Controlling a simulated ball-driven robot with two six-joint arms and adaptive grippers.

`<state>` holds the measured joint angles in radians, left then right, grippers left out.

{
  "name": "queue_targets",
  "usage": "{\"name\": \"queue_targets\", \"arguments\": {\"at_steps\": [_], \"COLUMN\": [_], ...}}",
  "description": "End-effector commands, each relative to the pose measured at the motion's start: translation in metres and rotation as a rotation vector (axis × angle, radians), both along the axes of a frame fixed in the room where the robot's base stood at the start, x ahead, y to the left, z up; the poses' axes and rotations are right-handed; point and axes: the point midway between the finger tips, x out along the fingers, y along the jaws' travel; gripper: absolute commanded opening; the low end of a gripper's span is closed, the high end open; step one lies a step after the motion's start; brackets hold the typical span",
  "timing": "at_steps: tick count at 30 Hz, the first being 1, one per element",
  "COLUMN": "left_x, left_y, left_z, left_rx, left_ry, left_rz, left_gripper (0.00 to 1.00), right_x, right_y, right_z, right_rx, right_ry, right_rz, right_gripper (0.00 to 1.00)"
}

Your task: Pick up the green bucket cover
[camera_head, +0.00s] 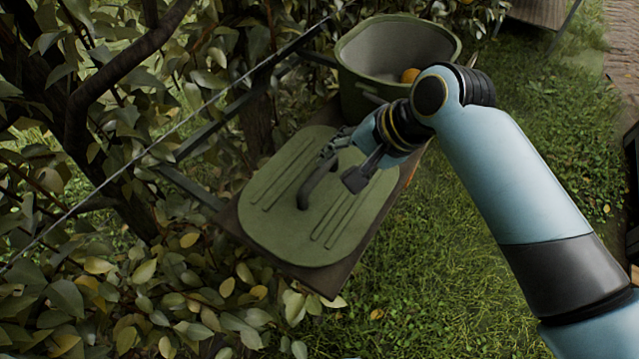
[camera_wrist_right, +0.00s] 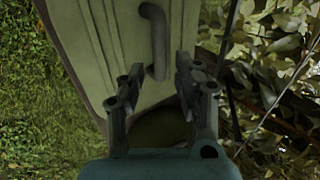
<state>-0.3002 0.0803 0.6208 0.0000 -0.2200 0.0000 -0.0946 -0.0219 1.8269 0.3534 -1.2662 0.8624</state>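The green bucket cover (camera_head: 290,226) lies flat on a wooden board, with raised ribs and a dark arched handle (camera_head: 306,190) in its middle. My right gripper (camera_head: 343,168) is above the cover, beside the handle's upper right end. In the right wrist view the cover (camera_wrist_right: 110,40) fills the upper middle, and the handle (camera_wrist_right: 158,40) stands ahead of and between the two open fingers of my gripper (camera_wrist_right: 155,85). Nothing is between the fingertips that I can see gripped. My left gripper does not show in the head view.
The green bucket (camera_head: 352,92) stands open at the far end of the board (camera_head: 312,277), with an orange-yellow fruit (camera_head: 410,75) inside. Leafy branches (camera_head: 90,190) crowd the left side. Grass (camera_head: 450,270) lies open to the right.

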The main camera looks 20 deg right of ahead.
Motion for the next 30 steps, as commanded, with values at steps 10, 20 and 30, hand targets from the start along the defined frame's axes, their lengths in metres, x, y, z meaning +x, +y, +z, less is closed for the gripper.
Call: {"name": "queue_targets", "arguments": {"at_steps": [10,20,30], "left_x": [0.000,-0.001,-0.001], "left_y": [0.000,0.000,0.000], "left_z": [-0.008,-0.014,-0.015], "left_rx": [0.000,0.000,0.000], "left_ry": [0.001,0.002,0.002], "left_rz": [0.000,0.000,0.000], "left_gripper": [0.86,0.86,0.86], "right_x": [0.021,0.043,0.046], "right_y": [0.016,0.028,0.030], "right_z": [-0.041,-0.078,-0.085], "right_rx": [0.001,0.000,-0.002], "right_ry": [0.002,0.003,0.001], "right_rz": [-0.002,-0.001,-0.001], "right_gripper": [0.32,0.32,0.32]}}
